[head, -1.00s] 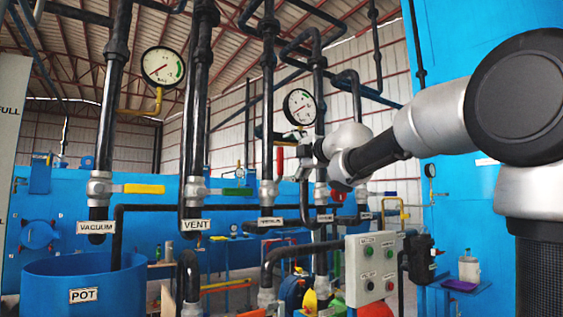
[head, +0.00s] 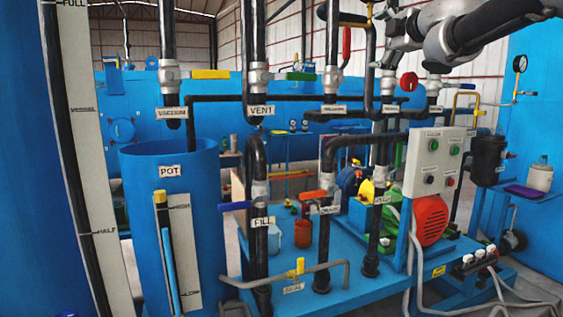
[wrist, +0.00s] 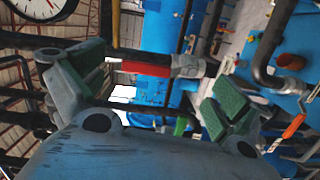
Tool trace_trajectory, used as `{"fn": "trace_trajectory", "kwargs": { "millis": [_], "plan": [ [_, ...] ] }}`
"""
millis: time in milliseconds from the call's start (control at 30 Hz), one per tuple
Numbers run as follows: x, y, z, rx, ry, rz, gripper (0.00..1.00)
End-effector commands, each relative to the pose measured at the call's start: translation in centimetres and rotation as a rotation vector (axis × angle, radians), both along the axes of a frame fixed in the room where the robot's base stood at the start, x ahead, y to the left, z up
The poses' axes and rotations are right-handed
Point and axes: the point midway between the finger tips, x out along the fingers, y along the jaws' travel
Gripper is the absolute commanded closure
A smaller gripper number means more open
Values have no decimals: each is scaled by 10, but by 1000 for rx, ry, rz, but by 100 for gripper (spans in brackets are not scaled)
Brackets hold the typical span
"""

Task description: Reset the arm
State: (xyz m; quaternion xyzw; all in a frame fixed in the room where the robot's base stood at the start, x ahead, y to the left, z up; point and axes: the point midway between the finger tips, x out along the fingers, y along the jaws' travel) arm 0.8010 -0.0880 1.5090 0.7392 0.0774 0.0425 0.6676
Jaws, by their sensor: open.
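My gripper (head: 385,38) shows at the top right of the head view, at the end of my arm, in front of the upper pipes. In the wrist view its two green-padded fingers (wrist: 158,88) are spread wide apart with nothing held between them. A red valve handle (wrist: 146,68) lies in the gap in that picture, beyond the fingers; whether it touches them cannot be told. The same red handle seems to hang upright in the head view (head: 347,46), left of my gripper. The upper arm runs out of the picture.
Vertical black pipes carry yellow (head: 210,74) and green (head: 301,76) valve handles. A blue pot (head: 138,210) stands at left, a control box (head: 435,162) at right. A pressure gauge (wrist: 42,8) sits close by in the wrist view. Lower pipes have blue (head: 235,205) and orange (head: 313,195) handles.

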Motion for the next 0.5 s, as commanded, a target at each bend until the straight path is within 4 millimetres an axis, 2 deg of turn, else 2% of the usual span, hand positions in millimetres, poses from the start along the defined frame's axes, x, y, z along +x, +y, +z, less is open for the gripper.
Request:
{"fn": "trace_trajectory", "kwargs": {
  "millis": [100, 167, 233, 300, 367, 400, 467, 500],
  "plan": [
    [-2, -58, -57, 202, 145, -227, 0],
    [-19, -88, -93, 328, 232, -361, 0],
    [-48, -113, -139, 468, 338, -508, 0],
    [-83, -129, -184, 599, 443, -639, 0],
    [-117, -134, -222, 700, 537, -741, 0],
    [-141, -135, -247, 765, 600, -804, 0],
    [-178, -130, -281, 856, 695, -890, 0],
    [-203, -125, -303, 912, 761, -941, 0]
  ]
}}
